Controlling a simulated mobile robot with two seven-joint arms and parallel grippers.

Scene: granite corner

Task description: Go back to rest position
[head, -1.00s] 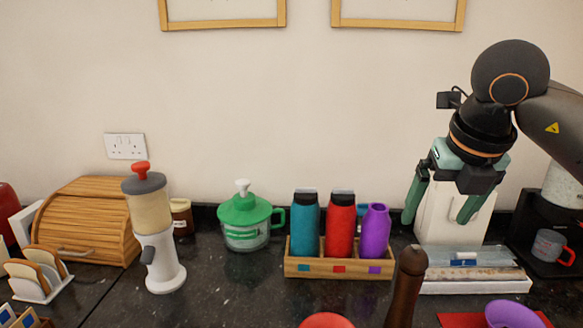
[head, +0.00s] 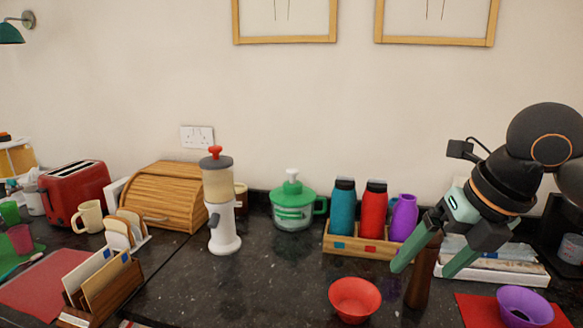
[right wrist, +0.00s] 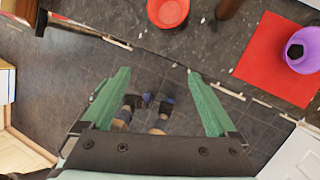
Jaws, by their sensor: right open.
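My right gripper (head: 421,270) is open and empty. It hangs tilted above the right part of the counter, its green fingers pointing down and left. In the head view it overlaps a brown wooden pepper-mill-like post (head: 420,285) and part of the box behind. The right wrist view shows the two fingers (right wrist: 157,75) spread apart with nothing between them, above dark floor tiles. My left gripper is in neither view.
A red bowl (head: 354,298) and a purple bowl (head: 524,306) on a red mat (head: 476,312) stand near the front. A wooden crate (head: 352,244) holds teal, red and purple bottles. The counter's front edge (right wrist: 110,40) shows below; floor lies beyond.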

